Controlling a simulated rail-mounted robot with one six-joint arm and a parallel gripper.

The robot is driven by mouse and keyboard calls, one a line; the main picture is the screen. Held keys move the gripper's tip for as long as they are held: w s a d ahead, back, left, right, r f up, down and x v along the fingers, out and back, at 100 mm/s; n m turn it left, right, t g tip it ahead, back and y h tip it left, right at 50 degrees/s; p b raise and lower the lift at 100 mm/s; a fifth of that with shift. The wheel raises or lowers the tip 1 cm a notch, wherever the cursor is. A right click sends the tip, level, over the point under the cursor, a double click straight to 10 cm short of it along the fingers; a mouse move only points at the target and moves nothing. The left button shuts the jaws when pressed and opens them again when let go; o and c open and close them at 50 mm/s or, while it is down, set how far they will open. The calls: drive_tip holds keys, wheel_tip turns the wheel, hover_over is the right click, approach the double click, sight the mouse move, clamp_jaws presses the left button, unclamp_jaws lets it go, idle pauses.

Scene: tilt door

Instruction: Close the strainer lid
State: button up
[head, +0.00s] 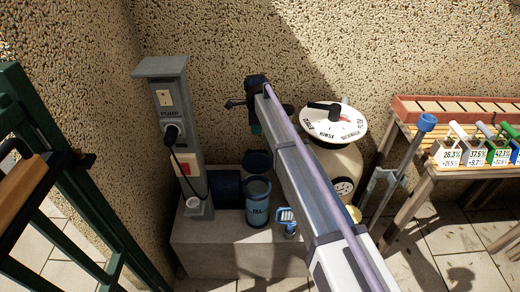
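The strainer (258,213) is an upright blue-grey pot on the concrete plinth, with its round mouth visible from above. A dark navy disc (257,162), which looks like its lid, stands tilted up behind the mouth, apart from the front rim. My arm reaches from the lower right to the upper left, passing right of the strainer. My gripper (255,122) is at the far end, above and behind the lid in the picture, with no visible contact. It is small and dark, and its finger opening cannot be made out.
A grey pump post (178,130) with a plug and cable stands left. A dark blue motor (225,188) lies beside the strainer. A cream filter tank (335,165) is right, behind my arm. A small blue-and-white item (287,218) sits right of the strainer. A wooden bench (440,165) stands far right.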

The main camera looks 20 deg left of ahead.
sight(257, 160)
wheel_tip(257, 160, down, 11)
drive_tip(key=b, duration=1.1)
drive_tip(key=shift+r, duration=0.15)
clamp_jaws()
